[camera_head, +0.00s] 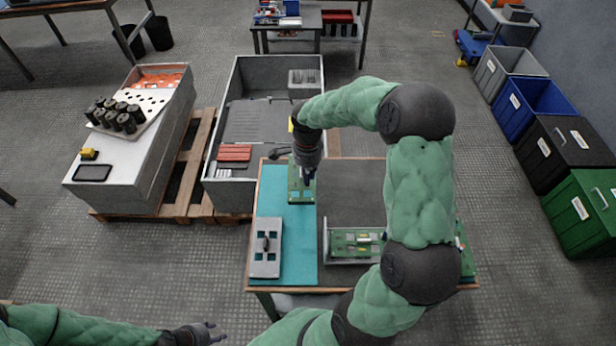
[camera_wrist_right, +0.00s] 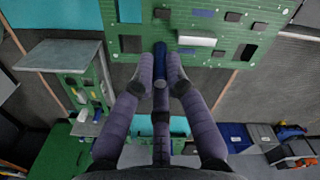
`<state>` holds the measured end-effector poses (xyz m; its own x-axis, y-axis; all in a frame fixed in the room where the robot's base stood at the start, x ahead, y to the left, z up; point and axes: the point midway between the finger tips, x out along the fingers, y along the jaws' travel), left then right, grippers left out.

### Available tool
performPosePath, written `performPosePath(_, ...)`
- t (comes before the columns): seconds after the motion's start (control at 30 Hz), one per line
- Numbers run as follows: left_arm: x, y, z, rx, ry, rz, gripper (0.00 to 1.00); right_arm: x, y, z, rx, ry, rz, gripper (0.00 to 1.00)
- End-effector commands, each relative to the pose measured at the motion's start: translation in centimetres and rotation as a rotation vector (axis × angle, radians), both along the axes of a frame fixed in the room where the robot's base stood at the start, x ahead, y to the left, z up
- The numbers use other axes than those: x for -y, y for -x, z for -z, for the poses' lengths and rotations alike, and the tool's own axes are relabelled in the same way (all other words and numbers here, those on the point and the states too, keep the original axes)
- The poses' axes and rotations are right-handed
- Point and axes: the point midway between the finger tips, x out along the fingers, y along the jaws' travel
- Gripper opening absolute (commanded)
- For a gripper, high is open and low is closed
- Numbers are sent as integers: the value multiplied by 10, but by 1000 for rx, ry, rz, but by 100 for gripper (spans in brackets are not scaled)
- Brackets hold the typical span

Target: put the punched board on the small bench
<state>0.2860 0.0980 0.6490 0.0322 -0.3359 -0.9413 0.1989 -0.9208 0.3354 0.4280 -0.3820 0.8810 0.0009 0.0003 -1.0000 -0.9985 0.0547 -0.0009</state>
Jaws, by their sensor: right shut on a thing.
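A green circuit board with rectangular cut-outs (camera_head: 299,190), which looks like the punched board, hangs from my right gripper (camera_head: 307,172) above the teal mat. The right wrist view shows the board (camera_wrist_right: 200,50) at the top, teal showing through its openings. There my right gripper (camera_wrist_right: 160,78) is shut on a blue cylindrical part at the board's lower edge. The bench (camera_head: 356,181) has a wooden rim, a teal mat (camera_head: 296,262) and a dark bare top; I cannot tell whether it is the small bench. My left gripper (camera_head: 210,332) is open and empty at the lower left.
A grey plate with square holes and a dark handle (camera_head: 265,262) lies on the mat. A grey tray holding green boards (camera_head: 352,241) stands right of it. A large grey crate (camera_head: 215,165) adjoins the bench. A cabinet (camera_head: 118,170) with dark cylinders stands left; coloured bins (camera_head: 560,145) line the right.

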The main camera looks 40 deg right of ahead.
Motion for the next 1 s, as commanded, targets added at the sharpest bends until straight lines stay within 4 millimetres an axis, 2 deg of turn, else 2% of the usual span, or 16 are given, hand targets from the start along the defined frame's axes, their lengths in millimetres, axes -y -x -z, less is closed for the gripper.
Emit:
performPosePath(0.27,0,-1,6,2,0,-1,40,3,1,7,1,0,30,0)
performPosePath(0.8,0,-1,35,2,0,-1,40,3,1,50,0,0,27,0)
performPosePath(1.0,0,-1,41,2,0,-1,40,3,1,60,1,1,27,0)
